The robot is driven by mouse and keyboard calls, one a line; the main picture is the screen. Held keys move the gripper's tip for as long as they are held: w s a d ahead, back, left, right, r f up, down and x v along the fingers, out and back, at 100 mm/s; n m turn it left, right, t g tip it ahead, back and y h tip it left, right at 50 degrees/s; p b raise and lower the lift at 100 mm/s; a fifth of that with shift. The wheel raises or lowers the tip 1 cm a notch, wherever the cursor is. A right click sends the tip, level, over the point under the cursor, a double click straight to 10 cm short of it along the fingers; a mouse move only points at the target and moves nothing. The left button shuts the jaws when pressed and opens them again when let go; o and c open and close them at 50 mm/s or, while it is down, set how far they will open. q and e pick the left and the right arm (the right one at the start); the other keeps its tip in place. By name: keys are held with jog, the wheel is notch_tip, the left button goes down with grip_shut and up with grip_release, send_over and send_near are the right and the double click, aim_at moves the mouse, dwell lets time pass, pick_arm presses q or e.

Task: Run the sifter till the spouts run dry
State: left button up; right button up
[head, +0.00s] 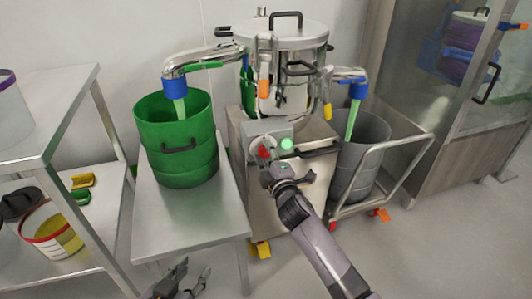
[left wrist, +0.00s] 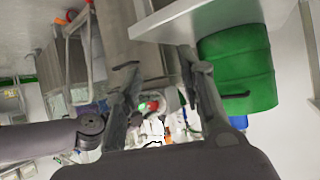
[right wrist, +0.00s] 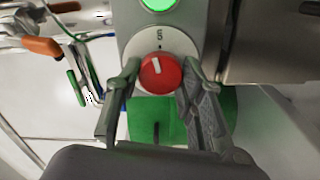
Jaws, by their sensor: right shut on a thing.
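The sifter (head: 284,84) is a lidded steel vessel on a steel cabinet, with a spout to each side. From the blue collar of the left spout (head: 197,60) a green strip or stream hangs into the green drum (head: 178,145). Another runs from the right spout (head: 345,75) into the grey drum (head: 360,155). The control box (head: 268,142) has a lit green lamp (head: 287,143). My right gripper (right wrist: 158,85) is shut on its red knob (right wrist: 160,72), whose white mark points nearly upward. My left gripper (head: 187,272) is open and empty low in front of the bench.
The green drum stands on a steel bench (head: 195,225). The grey drum stands on a trolley (head: 395,165) with orange-footed castors. A shelf rack (head: 60,120) with tubs is at left, a glass-fronted cabinet (head: 440,110) at right. Floor at lower right is clear.

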pick_arm(q)
jog(key=shift+s+a+f+g+y+p, duration=0.2)
jog(key=shift+s+a+f+g, duration=0.1)
jog(key=shift+s+f+g, duration=0.35)
jog(key=shift+s+a+f+g+y+p, duration=0.15)
jog(key=shift+s+a+f+g, duration=0.1)
jog(key=shift+s+f+g, duration=0.4)
pick_arm(e)
jog(key=shift+m, duration=1.4)
pick_arm(q)
jog(key=shift+s+f, duration=0.1)
pick_arm(e)
jog(key=o, duration=1.1)
jog(key=shift+o, duration=0.2)
jog(key=shift+s, duration=0.1)
jog(key=v, duration=1.1)
jog(key=shift+s, duration=0.35)
jog(key=shift+d, duration=0.15)
